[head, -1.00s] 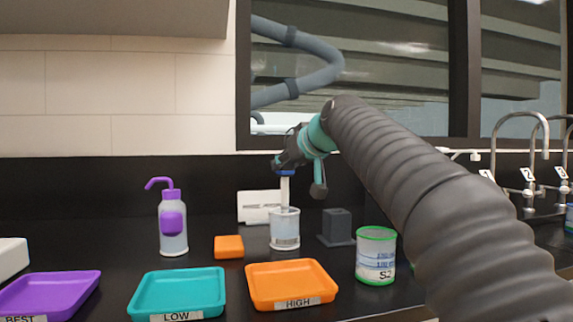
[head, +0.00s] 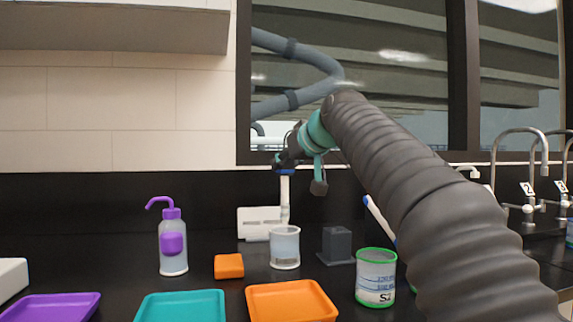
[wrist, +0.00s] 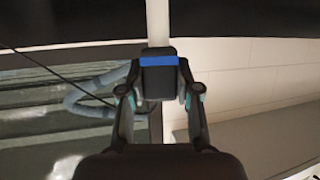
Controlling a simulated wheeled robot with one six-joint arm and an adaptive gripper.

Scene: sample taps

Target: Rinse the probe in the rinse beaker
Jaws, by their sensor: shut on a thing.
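My gripper (head: 285,166) is shut on the blue-banded head of the probe (head: 284,199). The probe is a slim white stick hanging about upright. The wrist view also shows its dark head with the blue band (wrist: 158,61) between my gripper's fingers (wrist: 159,92). The clear rinse beaker (head: 285,250) stands on the black counter below the probe. The probe's lower end shows just above the beaker's rim; whether it is fully clear of it is hard to tell.
A purple-capped wash bottle (head: 172,245), an orange block (head: 228,266), a grey block (head: 337,245) and a green-rimmed S2 cup (head: 376,279) stand around the beaker. A white device (head: 256,223) is behind. Purple (head: 50,308), teal (head: 180,306) and orange (head: 291,302) trays lie in front.

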